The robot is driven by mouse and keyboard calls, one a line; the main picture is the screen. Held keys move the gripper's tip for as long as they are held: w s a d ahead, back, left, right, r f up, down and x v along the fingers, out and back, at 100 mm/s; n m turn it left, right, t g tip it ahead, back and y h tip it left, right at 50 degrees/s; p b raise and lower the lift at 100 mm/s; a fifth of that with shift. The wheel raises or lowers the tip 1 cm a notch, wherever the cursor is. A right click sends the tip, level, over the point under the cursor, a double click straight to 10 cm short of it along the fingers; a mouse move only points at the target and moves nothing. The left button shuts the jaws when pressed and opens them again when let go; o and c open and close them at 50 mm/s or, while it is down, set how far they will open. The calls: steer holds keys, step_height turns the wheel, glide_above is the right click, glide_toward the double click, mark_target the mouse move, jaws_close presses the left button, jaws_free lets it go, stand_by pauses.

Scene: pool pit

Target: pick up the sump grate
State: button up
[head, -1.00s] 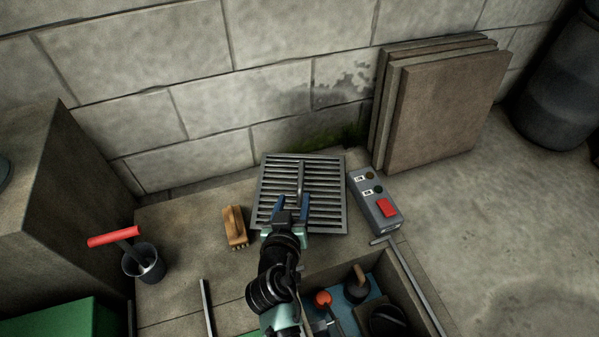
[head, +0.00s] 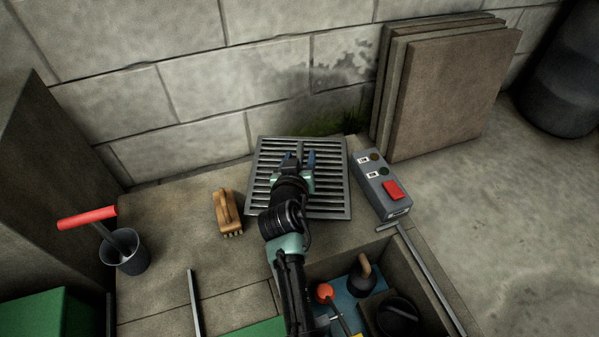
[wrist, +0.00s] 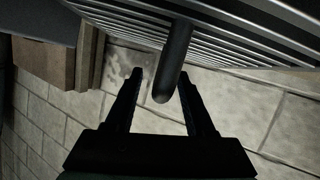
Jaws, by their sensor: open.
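The sump grate (head: 327,196) is a grey metal square with parallel slats, lying on the concrete ledge against the block wall. It also shows at the top of the wrist view (wrist: 240,22). Its bar handle (wrist: 175,60) rises from the middle of the slats. My gripper (head: 300,158) is over the grate and hides part of it and most of the handle in the head view. In the wrist view my gripper (wrist: 160,90) is open, with the end of the handle between its two fingers. I cannot tell whether either finger touches the handle.
A control box (head: 383,186) with a red switch stands close right of the grate. A wooden brush (head: 227,213) lies to its left. A cup (head: 125,252) with a red-handled tool is farther left. Slabs (head: 450,90) lean on the wall. An open pit (head: 420,285) holds several items in front.

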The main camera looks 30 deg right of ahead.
steer(key=shift+c, duration=0.2)
jaws_close()
stand_by(1.2)
steer(key=shift+r, duration=0.15)
